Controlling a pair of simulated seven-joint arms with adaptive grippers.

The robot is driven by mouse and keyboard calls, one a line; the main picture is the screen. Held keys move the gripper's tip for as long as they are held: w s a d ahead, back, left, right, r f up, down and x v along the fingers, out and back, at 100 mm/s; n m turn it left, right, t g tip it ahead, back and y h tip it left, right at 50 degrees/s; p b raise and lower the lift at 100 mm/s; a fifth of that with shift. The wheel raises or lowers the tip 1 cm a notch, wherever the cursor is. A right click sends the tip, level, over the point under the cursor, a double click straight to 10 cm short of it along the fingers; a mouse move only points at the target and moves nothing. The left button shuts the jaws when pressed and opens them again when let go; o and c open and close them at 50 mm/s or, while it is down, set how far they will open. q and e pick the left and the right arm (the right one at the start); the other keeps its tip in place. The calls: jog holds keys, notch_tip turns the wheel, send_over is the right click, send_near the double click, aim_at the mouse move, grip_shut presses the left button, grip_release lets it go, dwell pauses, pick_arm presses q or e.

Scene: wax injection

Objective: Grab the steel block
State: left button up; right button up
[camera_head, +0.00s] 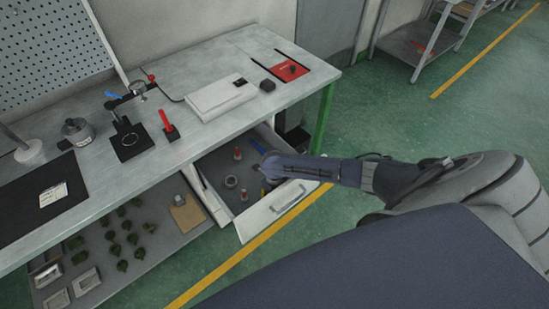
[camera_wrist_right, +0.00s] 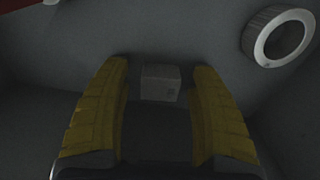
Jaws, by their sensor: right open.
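The steel block (camera_wrist_right: 160,83) is a small grey cube on the dark drawer floor in the right wrist view. My right gripper (camera_wrist_right: 160,68) has its two yellow fingers apart, one on each side of the block, with a gap to each. The block shows between and just beyond the fingertips; its near lower part is hard to make out. In the head view my right arm reaches into the open drawer (camera_head: 280,208) under the workbench, and I cannot make out the block there. My left gripper is not in view.
A metal ring (camera_wrist_right: 278,37) lies right of the block; it also shows in the head view (camera_head: 231,181). Red-topped pieces (camera_head: 238,153) stand in the drawer. The drawer walls and the bench (camera_head: 100,190) above limit the space. A lower shelf holds green pieces (camera_head: 122,265).

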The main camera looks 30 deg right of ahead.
jog(key=shift+c, duration=0.2)
grip_shut()
dwell(0.4)
